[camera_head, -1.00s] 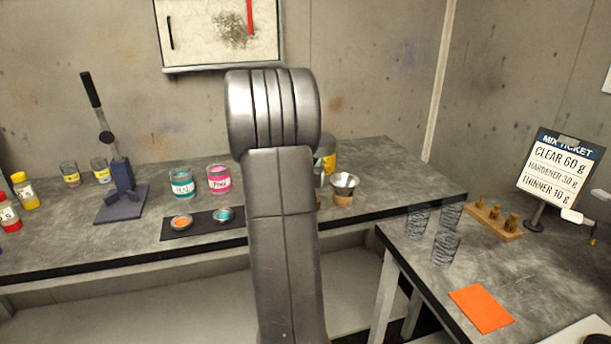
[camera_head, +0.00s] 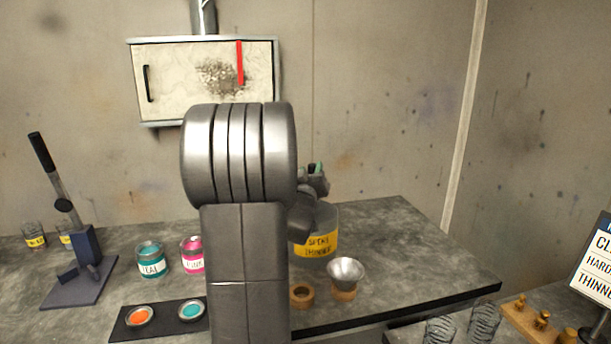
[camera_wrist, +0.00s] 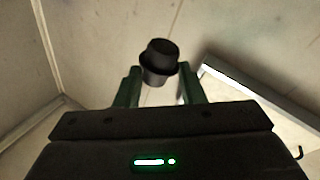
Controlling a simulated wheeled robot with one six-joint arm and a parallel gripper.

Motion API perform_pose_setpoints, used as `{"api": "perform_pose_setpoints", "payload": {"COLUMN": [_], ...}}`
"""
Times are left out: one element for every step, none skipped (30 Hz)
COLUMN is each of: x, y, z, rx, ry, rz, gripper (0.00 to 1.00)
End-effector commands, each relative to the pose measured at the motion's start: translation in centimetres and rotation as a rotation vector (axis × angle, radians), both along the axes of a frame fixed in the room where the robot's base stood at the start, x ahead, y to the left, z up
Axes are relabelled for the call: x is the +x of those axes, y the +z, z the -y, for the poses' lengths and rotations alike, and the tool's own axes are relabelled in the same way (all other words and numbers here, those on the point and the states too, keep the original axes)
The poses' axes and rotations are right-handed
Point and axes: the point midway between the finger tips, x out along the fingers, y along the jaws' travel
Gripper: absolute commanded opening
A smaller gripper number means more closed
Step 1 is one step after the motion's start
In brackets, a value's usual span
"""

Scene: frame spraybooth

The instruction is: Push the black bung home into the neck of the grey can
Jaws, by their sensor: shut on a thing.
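The grey can (camera_head: 329,219) with a yellow "spent thinner" label stands on the back bench in the head view, partly behind my arm. Its neck is hidden there. My gripper (camera_wrist: 160,86) is shut on the black bung (camera_wrist: 161,58), which sits between the fingertips in the wrist view. Wall and cabinet lie behind the bung in that view, and the can does not show. In the head view part of my gripper (camera_head: 315,180) shows just above the can. I cannot make out the bung there.
A metal funnel cup (camera_head: 346,271) and a wooden ring (camera_head: 301,294) stand in front of the can. Teal (camera_head: 151,260) and pink (camera_head: 192,254) paint tins stand left of my arm. A wall cabinet (camera_head: 205,80) hangs behind. The bench right of the can is clear.

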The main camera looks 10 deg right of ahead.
Motion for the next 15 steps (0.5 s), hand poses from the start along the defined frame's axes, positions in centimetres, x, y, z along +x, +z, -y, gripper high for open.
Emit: {"api": "perform_pose_setpoints", "payload": {"x": [0.0,0.0,0.0,0.0,0.0,0.0,0.0,0.0,0.0,0.0,0.0,0.0,0.0,0.0,0.0], "y": [0.0,0.0,0.0,0.0,0.0,0.0,-0.1,-0.1,-0.1,-0.1,-0.2,-0.5,-0.8,-1.0,-1.4], "z": [0.0,0.0,0.0,0.0,0.0,0.0,0.0,0.0,-0.1,-0.1,-0.1,-0.1,-0.1,-0.1,-0.1], "rx": [0.0,0.001,0.001,0.001,0.002,0.004,0.006,0.007,0.011,0.013,0.017,0.017,0.017,0.017,0.017], "ry": [0.0,0.0,0.0,0.0,0.0,0.001,0.0,0.001,0.001,0.001,0.001,0.001,0.001,0.001,0.001], "rz": [0.0,0.0,0.0,0.0,0.001,0.001,0.003,0.004,0.006,0.007,0.009,0.008,0.008,0.008,0.008], "gripper": [0.14,0.14,0.14,0.14,0.14,0.14,0.14,0.14,0.14,0.14,0.14,0.14,0.14,0.14,0.14]}}
